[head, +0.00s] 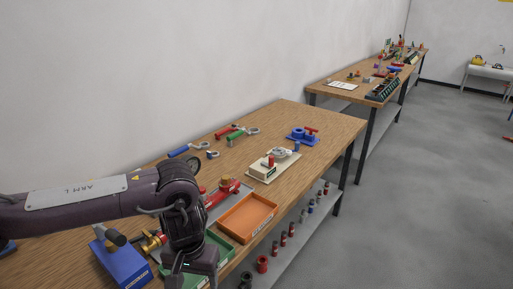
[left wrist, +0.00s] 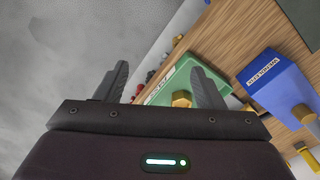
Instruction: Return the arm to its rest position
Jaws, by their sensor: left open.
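My left arm (head: 95,195), labelled ARM-L, reaches in from the left over the near end of the wooden workbench (head: 300,115). Its gripper (left wrist: 162,78) points down at the bench's front edge, beside and partly in front of the green tray (head: 222,250). In the left wrist view the two fingers are spread apart with nothing between them. The green tray (left wrist: 160,92) shows there behind the right finger, with a brass hex piece (left wrist: 182,99) in it. In the head view the arm hides part of the tray. My right gripper is out of view.
A blue box (head: 122,266) stands left of the gripper. An orange tray (head: 262,226), a red valve assembly (head: 222,192) and a cream fixture (head: 268,168) lie further along the bench. Several fittings stand on the lower shelf (head: 300,235). Grey floor (head: 430,200) is clear at right.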

